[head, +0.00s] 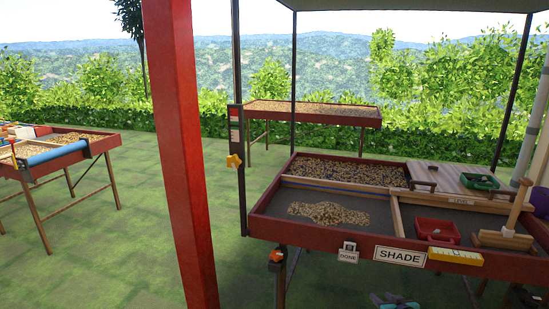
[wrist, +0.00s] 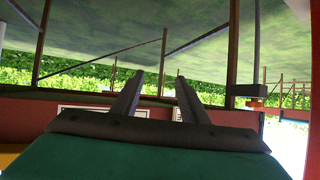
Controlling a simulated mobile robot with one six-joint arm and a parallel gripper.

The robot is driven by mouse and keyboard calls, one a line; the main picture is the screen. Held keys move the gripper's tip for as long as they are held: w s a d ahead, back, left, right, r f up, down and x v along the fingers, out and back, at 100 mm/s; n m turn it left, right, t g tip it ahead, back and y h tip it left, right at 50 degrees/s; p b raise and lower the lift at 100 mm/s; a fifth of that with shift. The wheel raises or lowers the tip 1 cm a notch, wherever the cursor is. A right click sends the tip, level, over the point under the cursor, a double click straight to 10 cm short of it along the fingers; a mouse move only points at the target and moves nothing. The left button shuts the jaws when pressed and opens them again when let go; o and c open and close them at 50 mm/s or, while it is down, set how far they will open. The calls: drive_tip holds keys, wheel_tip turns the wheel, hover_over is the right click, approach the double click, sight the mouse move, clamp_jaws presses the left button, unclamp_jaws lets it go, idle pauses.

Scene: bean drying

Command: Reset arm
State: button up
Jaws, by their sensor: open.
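My gripper (wrist: 158,82) shows in the wrist view, its two dark fingers apart with nothing between them. The wrist view appears upside down, with the ground at the top. A red-edged board with white labels (wrist: 88,112) lies beyond the fingers, partly hidden by them. The near drying table (head: 262,229) stands at the right of the head view. A small pile of beans (head: 328,213) lies on its dark bed, and a wider bean layer (head: 350,171) covers its back section.
The near table also holds a red tray (head: 437,231), a green tray (head: 480,181), a wooden tool (head: 503,240) and a yellow block (head: 455,256). A SHADE sign (head: 400,256) is on its front edge. Other bean tables stand behind and left. Grass between them is open.

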drive_tip(key=s+a+f+n+g+y, duration=0.1)
drive_tip(key=s+a+f+g, duration=0.1)
drive_tip(key=s+a+f, duration=0.5)
drive_tip(key=s+a+f+n+g+y, duration=0.1)
drive_tip(key=s+a+f+g+y, duration=0.3)
drive_tip(key=a, duration=0.6)
drive_tip(key=s+a+f+n+g+h, duration=0.1)
drive_tip(key=s+a+f+n, duration=0.15)
drive_tip(key=a+f, duration=0.55)
drive_tip(key=s+a+f+g, duration=0.2)
drive_tip(key=s+f, duration=0.1)
drive_tip(key=s, duration=0.4)
drive_tip(key=s+a+f+g+h, duration=0.1)
drive_tip(key=s+a+f+g, duration=0.15)
drive_tip(key=s, duration=0.45)
drive_tip(key=s+a+f+g, duration=0.1)
drive_tip(key=s+f+g, duration=0.15)
drive_tip(key=s, duration=0.45)
drive_tip(key=s+d+m+g+h, duration=0.3)
drive_tip(key=s+d, duration=0.3)
drive_tip(key=s, duration=0.4)
drive_tip(key=shift+d+r+m+g+h, duration=0.2)
drive_tip(key=shift+d+m+g+h, duration=0.1)
drive_tip(key=shift+m, duration=0.55)
drive_tip(key=shift+s, duration=0.1)
